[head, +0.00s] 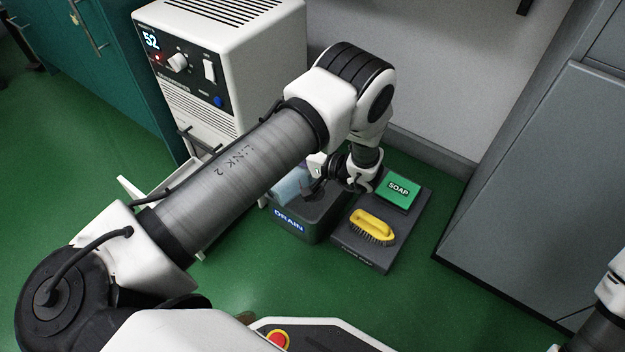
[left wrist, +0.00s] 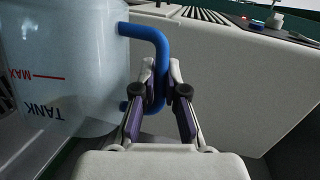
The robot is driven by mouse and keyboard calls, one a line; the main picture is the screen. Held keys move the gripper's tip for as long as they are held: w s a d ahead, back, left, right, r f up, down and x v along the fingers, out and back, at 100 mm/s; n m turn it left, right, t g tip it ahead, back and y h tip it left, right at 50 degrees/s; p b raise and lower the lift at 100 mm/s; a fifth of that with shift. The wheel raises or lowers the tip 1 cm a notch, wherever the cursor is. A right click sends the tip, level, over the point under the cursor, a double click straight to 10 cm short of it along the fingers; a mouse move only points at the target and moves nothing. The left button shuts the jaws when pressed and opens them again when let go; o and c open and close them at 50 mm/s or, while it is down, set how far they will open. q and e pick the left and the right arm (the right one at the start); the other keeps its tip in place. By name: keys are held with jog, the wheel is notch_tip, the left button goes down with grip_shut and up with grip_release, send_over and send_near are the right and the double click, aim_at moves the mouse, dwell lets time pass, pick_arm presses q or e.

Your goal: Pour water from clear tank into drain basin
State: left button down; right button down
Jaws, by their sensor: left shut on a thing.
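The clear tank (head: 291,184) is over the dark drain basin (head: 290,229), partly hidden by my left arm. In the left wrist view the tank (left wrist: 75,60) is large at the left, and its TANK and MAX lettering appears upside down. My left gripper (left wrist: 166,88) is shut on the tank's blue handle (left wrist: 160,52). In the head view the left gripper (head: 322,177) is at the basin's upper right, and its fingers are partly hidden. I cannot tell whether water is flowing. Only part of my right arm shows at the right edge; its gripper is out of view.
A white machine (head: 224,50) with a display stands behind my left arm. Right of the basin, a dark tray (head: 358,262) holds a green soap box (head: 398,190) and a yellow brush (head: 372,226). A grey cabinet (head: 550,160) stands at the right.

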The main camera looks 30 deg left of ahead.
pick_arm(q)
jog(key=shift+w+d+f+m+b, duration=0.15)
jog(key=shift+w+m+b, duration=0.05)
jog(key=shift+w+b, duration=0.2)
jog(key=shift+w+d+f+m+b, duration=0.1)
jog(key=shift+w+d+m+b, duration=0.05)
jog(key=shift+w+m+b, duration=0.15)
jog(key=shift+w, duration=0.15)
jog(key=shift+w+y, duration=0.3)
jog(key=shift+w+d+r+m+g+b, duration=0.2)
jog(key=shift+w+d+m+g+b, duration=0.1)
jog(key=shift+w+d+m+b, duration=0.15)
dwell(0.3)
jog(key=shift+w+d+m+y+b, duration=0.25)
jog(key=shift+w+y+b, duration=0.05)
jog(key=shift+w+b, duration=0.3)
jog(key=shift+w+d+r+m+b, duration=0.1)
jog(key=shift+w+r+m+b, duration=0.05)
jog(key=shift+w+m+b, duration=0.2)
jog(key=shift+w+d, duration=0.1)
jog(key=shift+w, duration=0.05)
